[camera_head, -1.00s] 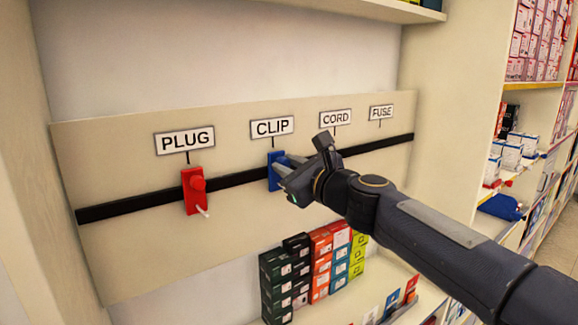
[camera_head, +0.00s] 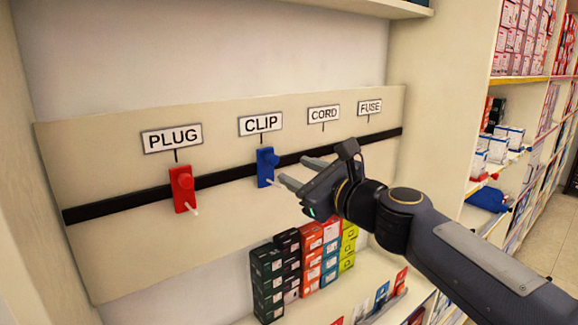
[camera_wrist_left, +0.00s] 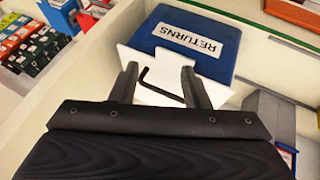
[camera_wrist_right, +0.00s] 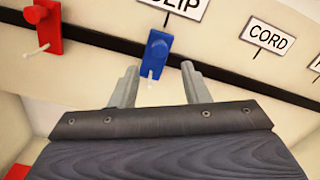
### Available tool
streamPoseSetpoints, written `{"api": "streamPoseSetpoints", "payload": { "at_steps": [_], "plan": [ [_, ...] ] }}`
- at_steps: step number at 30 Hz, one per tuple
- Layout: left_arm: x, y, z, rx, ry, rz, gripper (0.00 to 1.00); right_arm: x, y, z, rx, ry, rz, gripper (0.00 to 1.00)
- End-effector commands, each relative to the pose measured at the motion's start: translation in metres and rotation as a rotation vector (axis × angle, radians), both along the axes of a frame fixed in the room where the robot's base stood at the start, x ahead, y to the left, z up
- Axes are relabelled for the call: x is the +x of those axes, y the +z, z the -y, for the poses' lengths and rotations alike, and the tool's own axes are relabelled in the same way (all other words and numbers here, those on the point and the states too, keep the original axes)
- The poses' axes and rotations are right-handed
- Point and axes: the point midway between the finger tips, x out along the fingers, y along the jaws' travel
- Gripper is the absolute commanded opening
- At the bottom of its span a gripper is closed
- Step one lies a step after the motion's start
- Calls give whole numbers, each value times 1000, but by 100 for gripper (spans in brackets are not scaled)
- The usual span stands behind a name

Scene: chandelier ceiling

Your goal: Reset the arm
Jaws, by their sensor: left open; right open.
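My right gripper (camera_head: 300,172) is open and empty, in front of the panel and just right of the blue holder. The blue holder (camera_head: 266,167) hangs on the black rail under the CLIP label; it also shows in the right wrist view (camera_wrist_right: 157,52), ahead of the open fingers (camera_wrist_right: 160,85) and apart from them. My left gripper (camera_wrist_left: 160,82) shows only in its own wrist view. It is open, with a white card or tray (camera_wrist_left: 150,65) and a black bent rod (camera_wrist_left: 160,88) beyond and between its fingers. A blue bin labelled RETURNS (camera_wrist_left: 190,45) stands behind.
A red holder (camera_head: 184,188) hangs under the PLUG label (camera_head: 172,138). The rail (camera_head: 225,175) is bare under CORD and FUSE. Stacked small boxes (camera_head: 300,262) stand on the shelf below the panel. A stocked shelf unit (camera_head: 500,150) is at the right.

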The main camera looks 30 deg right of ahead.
Motion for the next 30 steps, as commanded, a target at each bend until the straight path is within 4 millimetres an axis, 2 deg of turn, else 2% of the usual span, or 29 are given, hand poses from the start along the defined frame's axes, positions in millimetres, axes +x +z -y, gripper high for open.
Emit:
{"api": "streamPoseSetpoints", "payload": {
  "at_steps": [3, 17, 20, 23, 25, 29, 30],
  "plan": [
    [0, 0, 0, 0, 0, 0, 42, -5, 0, 0, 1, 0, 0, 42],
    [0, 0, 0, 0, 0, 0, 42, -5, 0, 0, 1, 1, 0, 42],
    [0, 0, 0, 0, 0, 0, 42, -7, -6, -5, -46, 18, -9, 42],
    [0, 0, 0, 0, 0, 0, 42, -17, -27, -27, -236, 94, -38, 42],
    [0, 0, 0, 0, 0, 0, 42, -32, -55, -50, -464, 191, -69, 42],
    [0, 0, 0, 0, 0, 0, 42, -73, -127, -94, -976, 456, -104, 42],
    [0, 0, 0, 0, 0, 0, 42, -88, -150, -104, -1130, 550, -105, 42]
  ]
}}
